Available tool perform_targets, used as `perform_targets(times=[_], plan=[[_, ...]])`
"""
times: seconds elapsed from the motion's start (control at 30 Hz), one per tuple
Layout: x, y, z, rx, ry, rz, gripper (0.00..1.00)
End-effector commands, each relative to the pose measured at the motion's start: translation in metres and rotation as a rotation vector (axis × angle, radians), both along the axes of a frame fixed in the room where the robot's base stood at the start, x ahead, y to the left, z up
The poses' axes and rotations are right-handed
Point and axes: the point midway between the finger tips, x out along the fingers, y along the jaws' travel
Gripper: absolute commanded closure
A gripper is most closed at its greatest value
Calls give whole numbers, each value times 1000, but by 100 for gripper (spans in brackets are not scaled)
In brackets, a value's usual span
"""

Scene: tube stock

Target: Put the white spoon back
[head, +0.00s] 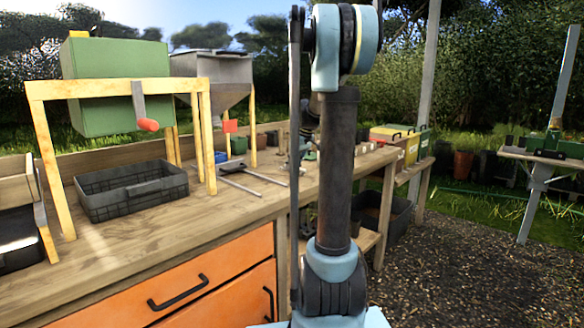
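I cannot make out a white spoon in the head view. Several small items, some pale, stand on the far part of the wooden bench (205,226), but they are too small to tell apart. My arm rises through the middle of the view and hides part of the bench behind it. My gripper is not in view, so I cannot see whether it holds anything.
A black crate (130,203) sits on the bench under a green box (112,88) with a red-handled crank. A grey hopper (205,66) stands behind. Long thin tools (240,188) lie nearby. Orange drawers (195,296) face front. Gravel (455,285) at right is open.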

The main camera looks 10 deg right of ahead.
Motion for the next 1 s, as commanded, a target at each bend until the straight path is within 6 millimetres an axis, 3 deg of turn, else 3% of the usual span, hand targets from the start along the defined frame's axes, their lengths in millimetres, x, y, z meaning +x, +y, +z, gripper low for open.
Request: perform_targets(times=[0.07,0.1,0.2,0.67,1.0], plan=[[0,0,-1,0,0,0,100],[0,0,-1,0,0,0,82],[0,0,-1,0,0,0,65],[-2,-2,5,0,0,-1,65],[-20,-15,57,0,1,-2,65]])
